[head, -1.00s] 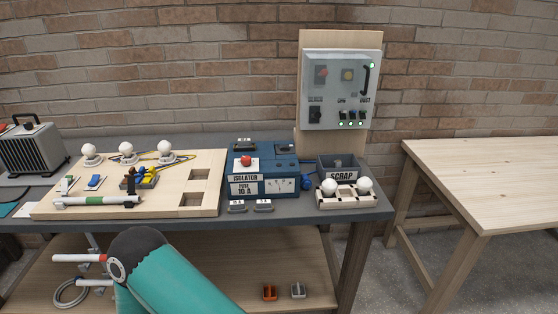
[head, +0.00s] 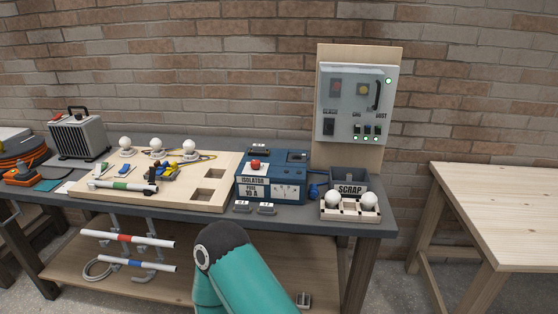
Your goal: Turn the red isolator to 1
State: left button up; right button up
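The red isolator knob (head: 256,165) sits on top of the blue isolator box (head: 270,183), which stands on the grey workbench. The box front carries labels reading ISOLATOR and FUSE 10 A, with a small meter beside them. The knob's setting is too small to read. A teal arm link of mine rises from the bottom middle of the head view, in front of the bench and below the box. Neither of my grippers shows in this view.
A wooden board (head: 221,191) with white bulbs and a green-and-white tube lies left of the box. A SCRAP bin (head: 350,181) and a bulb holder (head: 346,214) stand to its right. A control panel (head: 355,104) rises behind. A bare wooden table (head: 500,205) is at right.

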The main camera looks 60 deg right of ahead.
aim_at(256, 164)
jog(key=z, duration=0.95)
jog(key=i, duration=0.65)
jog(key=z, duration=0.1)
jog(key=k, duration=0.9)
jog(key=z, duration=0.2)
jog(key=i, duration=0.9)
jog(key=u, duration=0.1)
